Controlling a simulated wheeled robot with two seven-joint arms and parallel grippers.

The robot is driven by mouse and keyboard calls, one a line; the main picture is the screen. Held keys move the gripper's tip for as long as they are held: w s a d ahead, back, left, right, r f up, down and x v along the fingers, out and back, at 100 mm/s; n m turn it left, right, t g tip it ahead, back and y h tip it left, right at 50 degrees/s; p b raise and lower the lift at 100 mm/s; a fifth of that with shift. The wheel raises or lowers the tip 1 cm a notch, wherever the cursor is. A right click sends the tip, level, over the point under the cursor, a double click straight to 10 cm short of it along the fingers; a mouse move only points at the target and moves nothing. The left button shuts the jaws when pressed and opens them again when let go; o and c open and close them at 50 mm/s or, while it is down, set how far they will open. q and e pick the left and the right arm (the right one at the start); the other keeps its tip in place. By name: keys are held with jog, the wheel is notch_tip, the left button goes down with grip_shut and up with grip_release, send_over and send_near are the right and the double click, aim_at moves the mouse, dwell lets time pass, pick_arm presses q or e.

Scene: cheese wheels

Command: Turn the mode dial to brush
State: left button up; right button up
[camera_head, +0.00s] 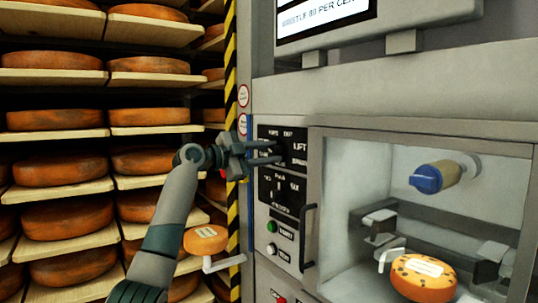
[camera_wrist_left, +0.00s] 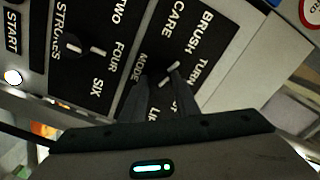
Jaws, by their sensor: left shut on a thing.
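The mode dial (camera_wrist_left: 166,76) sits on a black panel in the left wrist view, with the labels CARE, BRUSH, TURN and LIFT around it. My left gripper (camera_wrist_left: 160,88) is shut on the dial, one finger on each side, and hides most of it. Two short white marks show between the fingertips, but I cannot tell for certain which label the dial points at. In the head view my left gripper (camera_head: 272,152) reaches from the left to the upper black panel (camera_head: 296,134), and its fingers cover the dial there. My right gripper is not in view.
A strokes dial (camera_wrist_left: 76,46) sits beside the mode panel. A chamber at right holds a cheese wheel (camera_head: 424,283) and a blue-tipped brush (camera_head: 427,179). Shelves of cheese wheels (camera_head: 66,171) stand at left.

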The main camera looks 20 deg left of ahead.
pick_arm(q)
jog(key=o, duration=1)
jog(key=shift+s, duration=0.1)
jog(key=shift+s+a, duration=0.35)
jog(key=b+v, duration=0.4)
jog(key=v, duration=1.2)
jog(key=shift+s+a, duration=0.1)
jog(key=shift+s, duration=0.05)
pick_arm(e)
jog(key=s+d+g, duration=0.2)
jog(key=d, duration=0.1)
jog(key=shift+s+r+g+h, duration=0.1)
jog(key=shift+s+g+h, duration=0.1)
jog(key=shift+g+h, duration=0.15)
pick_arm(q)
jog(key=shift+f, duration=0.15)
